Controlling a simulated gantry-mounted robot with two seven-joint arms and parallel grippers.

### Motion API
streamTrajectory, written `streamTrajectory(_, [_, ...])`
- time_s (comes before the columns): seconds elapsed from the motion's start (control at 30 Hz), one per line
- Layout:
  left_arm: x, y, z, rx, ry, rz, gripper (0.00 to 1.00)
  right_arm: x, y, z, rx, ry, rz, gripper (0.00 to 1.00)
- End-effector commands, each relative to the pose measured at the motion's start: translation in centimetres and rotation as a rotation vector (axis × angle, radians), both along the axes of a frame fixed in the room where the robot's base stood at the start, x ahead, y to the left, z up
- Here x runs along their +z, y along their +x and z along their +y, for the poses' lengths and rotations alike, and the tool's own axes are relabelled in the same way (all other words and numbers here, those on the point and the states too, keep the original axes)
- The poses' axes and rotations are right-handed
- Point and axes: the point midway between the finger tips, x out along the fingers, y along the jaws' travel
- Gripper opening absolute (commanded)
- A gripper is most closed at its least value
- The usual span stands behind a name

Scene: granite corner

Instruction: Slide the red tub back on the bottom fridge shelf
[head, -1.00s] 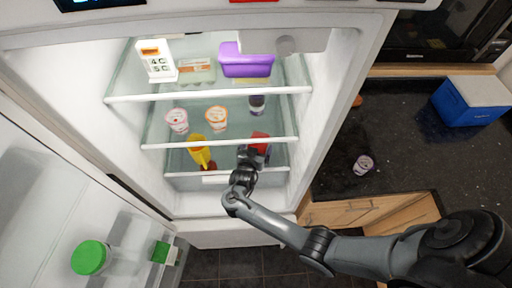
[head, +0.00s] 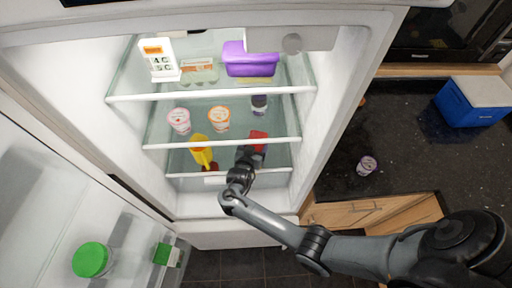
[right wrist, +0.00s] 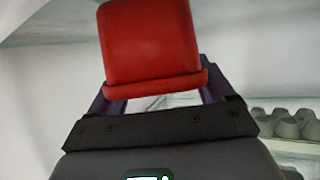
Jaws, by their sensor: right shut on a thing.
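The red tub (head: 258,137) is on the bottom shelf of the open fridge, at the right side. It fills the upper middle of the right wrist view (right wrist: 150,45). My right gripper (head: 247,155) reaches in from the front and is shut on the red tub. The fingers show on both sides of the tub in the right wrist view (right wrist: 155,97). The gripper hides the tub's near part in the head view. I cannot tell whether the tub touches the shelf. My left gripper is not in view.
Two yogurt cups (head: 218,119) and a dark-capped jar (head: 259,104) are on the shelf above. A purple box (head: 250,60) is higher up. The open door is at left.

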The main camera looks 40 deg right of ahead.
Motion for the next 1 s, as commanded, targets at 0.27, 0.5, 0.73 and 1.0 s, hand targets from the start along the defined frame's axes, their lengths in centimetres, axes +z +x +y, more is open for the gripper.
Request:
streamTrajectory(0.27, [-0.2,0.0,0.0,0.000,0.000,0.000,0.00,0.0,0.2,0.1,0.000,0.000,0.000,0.40])
streamTrajectory(0.5, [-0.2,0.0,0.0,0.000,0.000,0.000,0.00,0.0,0.2,0.1,0.000,0.000,0.000,1.00])
streamTrajectory(0.73, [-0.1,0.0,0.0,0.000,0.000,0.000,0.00,0.1,0.2,0.1,0.000,0.000,0.000,1.00])
streamTrajectory(1.0, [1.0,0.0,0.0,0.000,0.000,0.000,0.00,1.3,-0.1,1.2,0.005,0.001,0.000,1.00])
